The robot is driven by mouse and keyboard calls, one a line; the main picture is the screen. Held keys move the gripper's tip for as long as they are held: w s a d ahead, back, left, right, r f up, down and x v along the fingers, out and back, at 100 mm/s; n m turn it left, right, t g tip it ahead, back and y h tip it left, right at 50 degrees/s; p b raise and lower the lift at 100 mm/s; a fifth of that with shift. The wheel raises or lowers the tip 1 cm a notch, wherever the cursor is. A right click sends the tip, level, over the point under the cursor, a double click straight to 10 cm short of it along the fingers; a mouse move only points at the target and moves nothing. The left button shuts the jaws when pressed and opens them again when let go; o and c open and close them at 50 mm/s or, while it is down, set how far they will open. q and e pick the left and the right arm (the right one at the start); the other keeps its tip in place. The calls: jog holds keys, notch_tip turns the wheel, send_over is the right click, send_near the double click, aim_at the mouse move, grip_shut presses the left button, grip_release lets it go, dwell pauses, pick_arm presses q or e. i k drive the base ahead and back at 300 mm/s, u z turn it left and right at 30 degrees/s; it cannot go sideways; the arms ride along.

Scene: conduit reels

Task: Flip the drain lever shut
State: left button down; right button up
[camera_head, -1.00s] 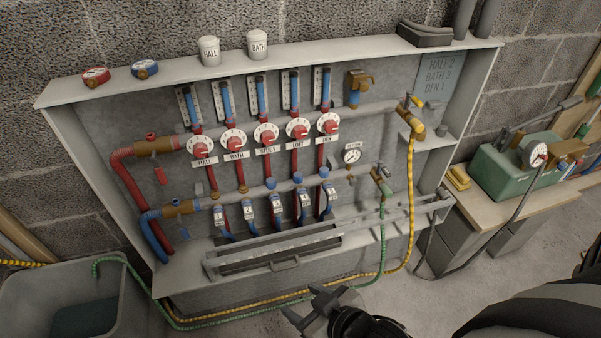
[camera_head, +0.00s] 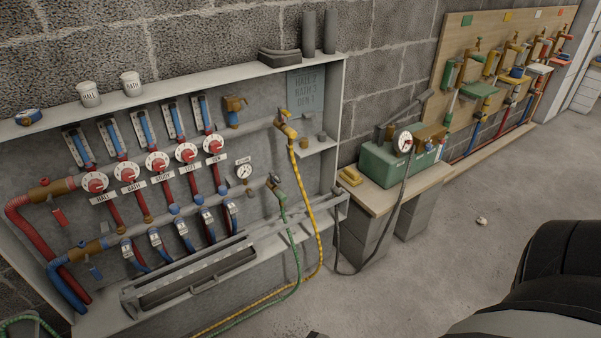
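The lower outlet valve (camera_head: 275,186) sits at the right end of the lower manifold bar and feeds a green hose (camera_head: 292,245). Its small lever is at the valve head, too small to tell its angle. The upper outlet valve (camera_head: 286,126) has a yellowish lever and feeds a yellow hose (camera_head: 306,205). I cannot read a drain label on either valve. A large dark link of my arm fills the bottom right.
A round gauge (camera_head: 243,172) is left of the lower valve. A grey slotted rail (camera_head: 190,275) runs below the manifold. A bench (camera_head: 400,193) with a green pump box (camera_head: 390,165) stands to the right.

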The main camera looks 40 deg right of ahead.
aim_at(277, 179)
jog(key=z, duration=0.8)
jog(key=i, duration=1)
jog(key=z, duration=1.75)
jog(key=k, duration=0.55)
jog(key=u, duration=1.1)
